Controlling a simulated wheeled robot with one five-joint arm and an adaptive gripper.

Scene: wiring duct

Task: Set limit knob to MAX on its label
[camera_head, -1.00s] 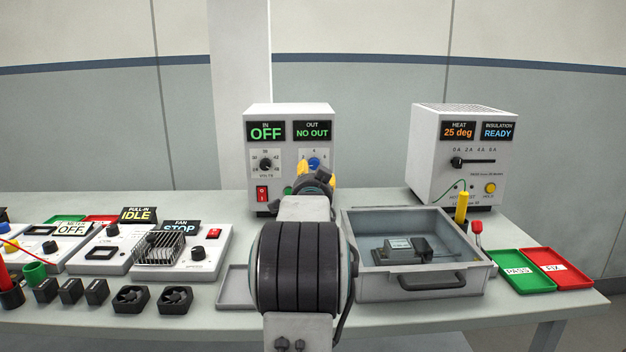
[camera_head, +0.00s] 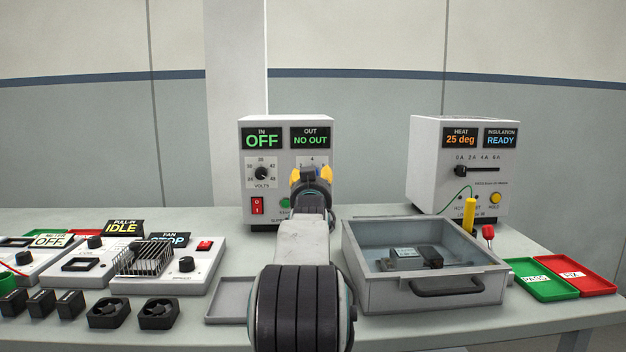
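The limit knob is on the right of the white supply box (camera_head: 285,132), under the OUT display reading NO OUT (camera_head: 310,138). The gripper's yellow finger parts stand apart to the left and right. Their tips are hidden, so I cannot tell whether they touch or grip the knob, or where it points.
The VOLTS knob (camera_head: 262,173) and red switch (camera_head: 257,205) are left of my gripper. An open grey tray box (camera_head: 430,296) stands right of my arm. The heat and insulation tester (camera_head: 458,165) is behind it. Fan panels (camera_head: 190,262) are at left.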

